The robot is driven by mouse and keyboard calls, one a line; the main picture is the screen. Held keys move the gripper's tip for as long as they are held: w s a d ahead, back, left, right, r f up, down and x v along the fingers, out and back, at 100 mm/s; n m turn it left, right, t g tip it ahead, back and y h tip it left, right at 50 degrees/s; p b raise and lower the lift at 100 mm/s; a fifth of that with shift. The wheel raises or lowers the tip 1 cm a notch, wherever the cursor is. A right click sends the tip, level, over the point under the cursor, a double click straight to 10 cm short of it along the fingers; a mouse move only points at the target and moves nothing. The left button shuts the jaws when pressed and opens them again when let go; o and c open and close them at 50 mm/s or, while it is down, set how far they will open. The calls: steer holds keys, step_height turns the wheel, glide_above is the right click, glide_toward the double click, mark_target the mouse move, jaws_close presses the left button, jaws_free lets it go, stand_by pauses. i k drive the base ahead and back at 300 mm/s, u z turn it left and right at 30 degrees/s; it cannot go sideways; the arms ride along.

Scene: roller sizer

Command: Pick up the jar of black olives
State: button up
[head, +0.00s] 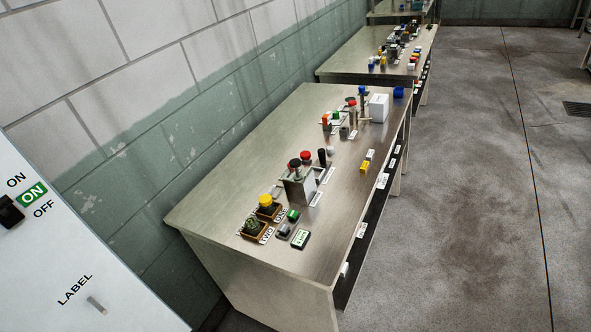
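I cannot make out a jar of black olives for certain; the objects on the tables are small in this view. A yellow-topped item (266,201) sits in a small brown tray near the table's front end. My gripper is not in view.
A white panel (50,245) with a black knob and an ON/OFF label fills the lower left. A second table (340,68) with many small items stands farther back. A block wall (190,90) runs along the left.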

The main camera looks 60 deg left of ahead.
mark_target(268, 211)
steer(key=u, duration=0.4)
steer(key=i, duration=1)
steer(key=u, duration=0.75)
steer(key=k, duration=0.75)
steer(key=u, duration=0.25)
steer(key=i, duration=0.8)
steer(key=z, duration=0.05)
